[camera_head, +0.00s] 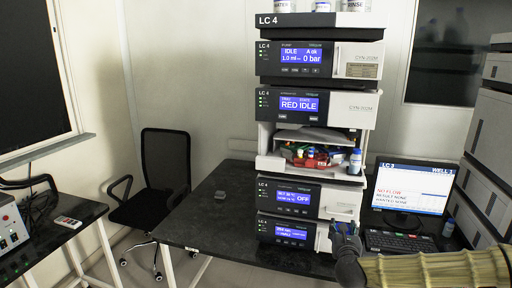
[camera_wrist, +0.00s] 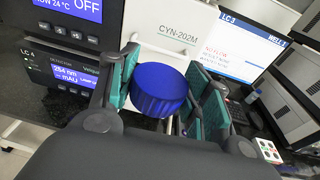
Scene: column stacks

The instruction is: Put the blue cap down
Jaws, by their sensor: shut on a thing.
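The blue cap (camera_wrist: 158,92) is a ribbed round cap between the two teal pads of my gripper (camera_wrist: 165,85) in the wrist view. My gripper is shut on it. In the head view my gripper (camera_head: 345,232) is at the right part of the black table (camera_head: 205,215), in front of the lowest LC 4 unit; the cap is small and mostly hidden there. I cannot tell whether the cap touches the table.
The LC 4 stack (camera_head: 318,105) stands close behind my gripper. A monitor (camera_head: 413,188) and keyboard (camera_head: 400,242) are to its right, with a small bottle (camera_head: 448,228) beside them. A blue-capped bottle (camera_head: 355,162) stands on the stack's shelf. The table's left part is mostly clear.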

